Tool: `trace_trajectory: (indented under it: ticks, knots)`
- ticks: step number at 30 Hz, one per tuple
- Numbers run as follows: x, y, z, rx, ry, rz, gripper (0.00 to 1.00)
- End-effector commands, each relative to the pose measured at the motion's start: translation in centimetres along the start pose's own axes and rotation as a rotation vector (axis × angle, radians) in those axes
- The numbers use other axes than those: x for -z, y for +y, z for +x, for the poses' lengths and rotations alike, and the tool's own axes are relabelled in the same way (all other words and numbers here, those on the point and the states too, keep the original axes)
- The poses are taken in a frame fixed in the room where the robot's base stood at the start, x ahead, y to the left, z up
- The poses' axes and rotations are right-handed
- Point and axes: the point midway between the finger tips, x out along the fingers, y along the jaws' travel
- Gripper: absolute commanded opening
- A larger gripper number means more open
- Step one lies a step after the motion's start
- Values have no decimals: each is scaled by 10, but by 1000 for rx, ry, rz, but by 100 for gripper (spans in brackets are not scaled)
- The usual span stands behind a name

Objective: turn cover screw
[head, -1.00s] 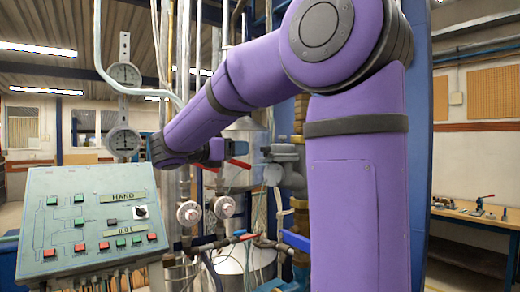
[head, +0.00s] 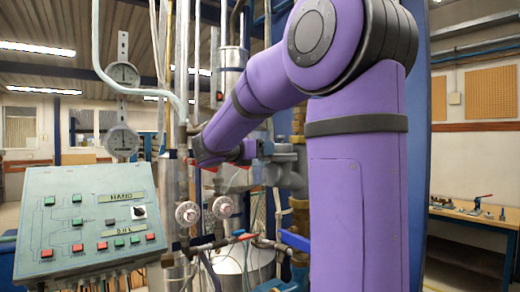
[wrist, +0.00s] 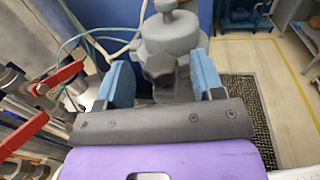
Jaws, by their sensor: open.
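In the wrist view a grey cast meter body (wrist: 172,35) with a rounded cap on top stands ahead of my gripper (wrist: 161,72). A dark grey lobed knob, which looks like the cover screw (wrist: 160,66), sticks out of its near side. The two blue finger pads stand apart, one on each side of this knob, with visible gaps; I see no contact. In the head view my gripper (head: 264,148) reaches the left side of the grey meter (head: 287,165). The knob is not clearly seen there, being small and partly hidden by the gripper.
Red lever handles (wrist: 55,78) on pipes lie left of my gripper in the wrist view. Thin hoses run behind them. A green control panel (head: 60,190) stands at the left in the head view. Open floor (wrist: 255,65) shows to the right in the wrist view.

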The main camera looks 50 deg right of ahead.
Motion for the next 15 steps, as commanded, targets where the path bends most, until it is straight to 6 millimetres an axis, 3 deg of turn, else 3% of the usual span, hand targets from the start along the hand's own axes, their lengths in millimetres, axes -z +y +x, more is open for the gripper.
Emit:
trace_trajectory:
  ticks: [8, 15]
  knots:
    - [0, 0, 2, 1, 0, 0, 62]
    - [0, 0, 2, 1, 0, 0, 12]
